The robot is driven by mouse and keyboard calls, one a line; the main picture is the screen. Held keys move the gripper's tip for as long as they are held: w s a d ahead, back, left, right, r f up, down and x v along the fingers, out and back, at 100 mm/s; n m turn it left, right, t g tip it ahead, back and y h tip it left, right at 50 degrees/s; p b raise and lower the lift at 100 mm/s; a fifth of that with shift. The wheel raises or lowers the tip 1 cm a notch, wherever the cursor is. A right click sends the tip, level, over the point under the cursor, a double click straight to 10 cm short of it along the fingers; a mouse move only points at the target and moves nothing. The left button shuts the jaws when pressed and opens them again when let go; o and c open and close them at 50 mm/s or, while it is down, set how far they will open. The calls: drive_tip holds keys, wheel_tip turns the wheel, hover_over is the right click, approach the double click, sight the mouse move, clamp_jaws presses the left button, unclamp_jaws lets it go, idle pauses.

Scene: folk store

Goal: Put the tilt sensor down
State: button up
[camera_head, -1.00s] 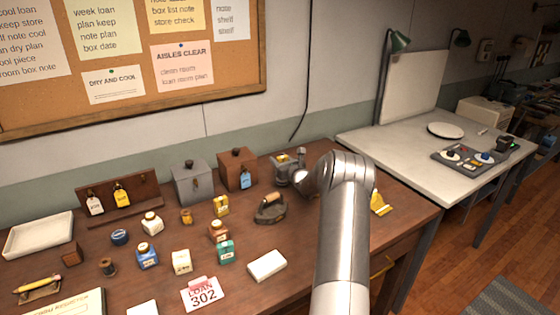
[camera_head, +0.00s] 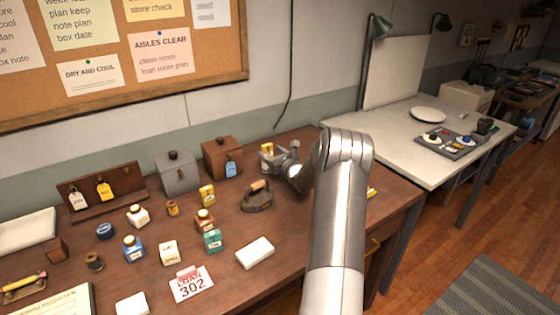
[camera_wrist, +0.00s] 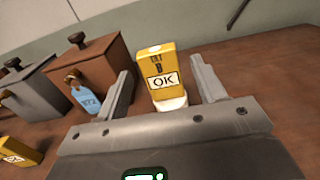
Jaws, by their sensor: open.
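The tilt sensor is a yellow block with an OK label and a white foot (camera_wrist: 160,72). In the wrist view it stands between the two fingers of my gripper (camera_wrist: 162,80), with a gap visible on each side. The gripper is open. In the head view the sensor (camera_head: 267,149) shows as a small yellow patch at the back of the brown table (camera_head: 330,215), beside my grey gripper (camera_head: 281,157). Its lower part is hidden there by the gripper. Whether its foot rests flat on the tabletop is hard to tell.
A brown wooden box (camera_head: 222,158) with a blue tag and a grey box (camera_head: 177,173) stand left of the gripper. A dark iron (camera_head: 257,198) stands in front. Several small bottles and another yellow block (camera_head: 207,195) are further left. A white table (camera_head: 400,145) adjoins at right.

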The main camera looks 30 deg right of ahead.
drive_tip(key=s, duration=0.6)
drive_tip(key=s+a+r+n+g+y, duration=0.1)
drive_tip(key=a+r+n+g+y, duration=0.25)
drive_tip(key=a, duration=0.55)
drive_tip(key=s+a+r+n+t+y, duration=0.1)
drive_tip(key=a+r+n+y, duration=0.2)
drive_tip(key=a+r+n, duration=0.4)
drive_tip(key=s+a+r+n+g+y, duration=0.1)
drive_tip(key=s+a+r+n+g, duration=0.2)
drive_tip(key=a, duration=0.5)
drive_tip(key=s+a+r+n+g+y, duration=0.1)
drive_tip(key=s+a+n+g+y, duration=0.1)
drive_tip(key=s+a+n+g, duration=0.5)
drive_tip(key=s+a+r+n+h, duration=0.1)
drive_tip(key=s+a+n+h, duration=0.1)
drive_tip(key=s+a+n, duration=0.45)
drive_tip(key=s+a+n+h, duration=0.1)
drive_tip(key=s+a+h, duration=0.15)
drive_tip(key=s, duration=0.65)
drive_tip(key=s+d+n+h, duration=0.3)
drive_tip(key=s+n+h, duration=0.2)
drive_tip(key=s, duration=0.8)
drive_tip(key=n, duration=0.3)
drive_tip(key=shift+s+r, duration=0.15)
drive_tip(key=shift+s, duration=0.25)
